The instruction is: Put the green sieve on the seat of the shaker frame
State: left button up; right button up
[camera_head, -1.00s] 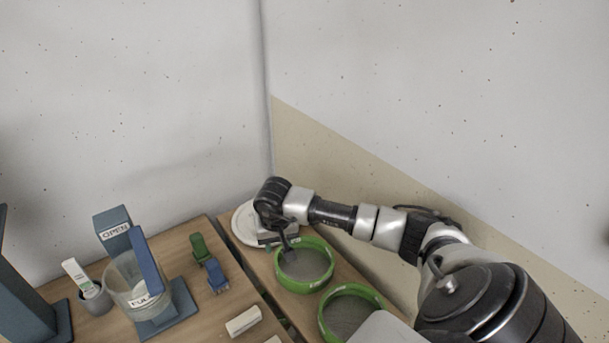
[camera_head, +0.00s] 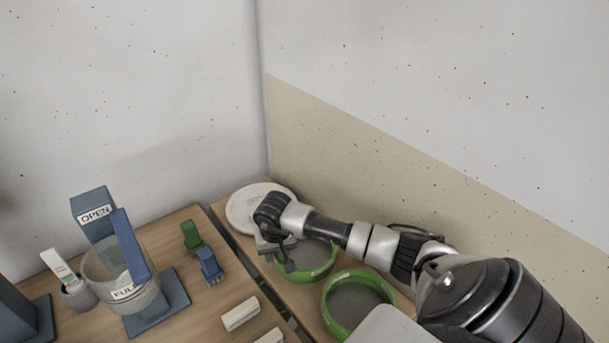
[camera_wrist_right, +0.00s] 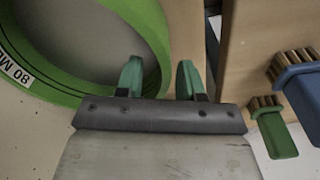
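Two green sieves with grey mesh stand on the right-hand wooden table. In the right wrist view, a green sieve (camera_wrist_right: 150,28) with a label starting "80 M" fills the upper left. My right gripper (camera_wrist_right: 160,80) has its two green fingertips apart and holds nothing. Part of the rim shows between and beyond the fingertips; I cannot tell whether they straddle it. I cannot identify the shaker frame with certainty. My left gripper is not in view.
A blue stand (camera_head: 92,206) marked OPEN and a clear bucket (camera_head: 100,270) marked FULL stand on the left table. Green (camera_head: 191,235) and blue (camera_head: 209,266) brushes lie nearby. A white disc (camera_head: 243,205) is behind the far sieve. A gap separates the tables.

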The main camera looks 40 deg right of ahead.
jog(key=shift+s+r, duration=0.15)
jog(key=shift+s, duration=0.05)
jog(key=c, duration=0.4)
grip_shut()
jog(key=shift+w+r+p, duration=0.1)
jog(key=shift+r+p, duration=0.25)
jog(key=shift+r, duration=0.2)
notch_tip(320, 180, up, 6)
jog(key=p, duration=0.3)
jog(key=shift+r, duration=0.1)
jog(key=w+a+b, duration=0.2)
jog(key=w+b, duration=0.5)
jog(key=w, duration=0.1)
jog(key=w+a+b, duration=0.3)
jog(key=w+b, duration=0.4)
jog(key=w, duration=0.2)
jog(key=shift+w+f, duration=0.15)
jog(key=shift+f, duration=0.05)
